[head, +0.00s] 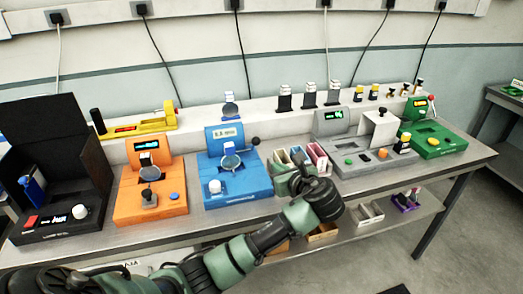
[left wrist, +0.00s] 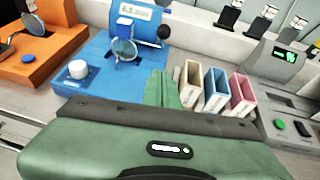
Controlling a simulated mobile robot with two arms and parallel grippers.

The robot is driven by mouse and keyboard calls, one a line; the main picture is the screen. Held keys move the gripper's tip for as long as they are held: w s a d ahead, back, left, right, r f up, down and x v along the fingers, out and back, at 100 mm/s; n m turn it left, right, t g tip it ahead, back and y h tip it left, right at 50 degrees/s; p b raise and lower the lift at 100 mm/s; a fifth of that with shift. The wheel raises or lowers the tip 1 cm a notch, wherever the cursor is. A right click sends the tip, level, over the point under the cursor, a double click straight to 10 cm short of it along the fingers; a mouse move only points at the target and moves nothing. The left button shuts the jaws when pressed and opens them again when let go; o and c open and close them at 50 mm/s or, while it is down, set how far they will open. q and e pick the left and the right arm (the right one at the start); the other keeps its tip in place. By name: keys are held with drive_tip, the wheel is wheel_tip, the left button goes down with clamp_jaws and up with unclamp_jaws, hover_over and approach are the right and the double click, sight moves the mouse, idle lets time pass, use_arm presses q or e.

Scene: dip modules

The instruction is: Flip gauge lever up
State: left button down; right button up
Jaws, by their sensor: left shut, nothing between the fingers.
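The blue module (head: 236,188) stands mid-bench, with an upright panel (head: 222,134) bearing a small display. A lever with a black ball knob (head: 255,141) sticks out at the panel's right side. In the left wrist view the knob (left wrist: 163,32) shows beside the panel, and the white knob (left wrist: 78,69) and round clear disc (left wrist: 124,48) sit on the blue module. My left gripper (head: 297,165) is shut and empty, right of the blue module and nearer than the lever, apart from the knob. In the left wrist view its green fingers (left wrist: 161,90) partly hide the module's right side.
An orange module (head: 150,190) is to the left, a grey module (head: 365,143) to the right. A raised white ledge (head: 270,126) runs behind.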

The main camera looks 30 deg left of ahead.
use_arm(q)
drive_tip(key=shift+a, duration=0.1)
drive_tip(key=p+x, duration=0.1)
drive_tip(key=x, duration=0.9)
drive_tip(key=shift+w+a+r+p, duration=0.25)
drive_tip(key=shift+w+a+p, duration=0.05)
drive_tip(key=shift+a, duration=0.15)
drive_tip(key=shift+w+a+r+p, duration=0.25)
drive_tip(key=shift+w+a+p, duration=0.1)
drive_tip(key=shift+a, duration=0.1)
drive_tip(key=shift+w+a+r, duration=0.2)
drive_tip(key=shift+w+a, duration=0.1)
drive_tip(key=shift+a, duration=0.25)
drive_tip(key=shift+w, duration=0.1)
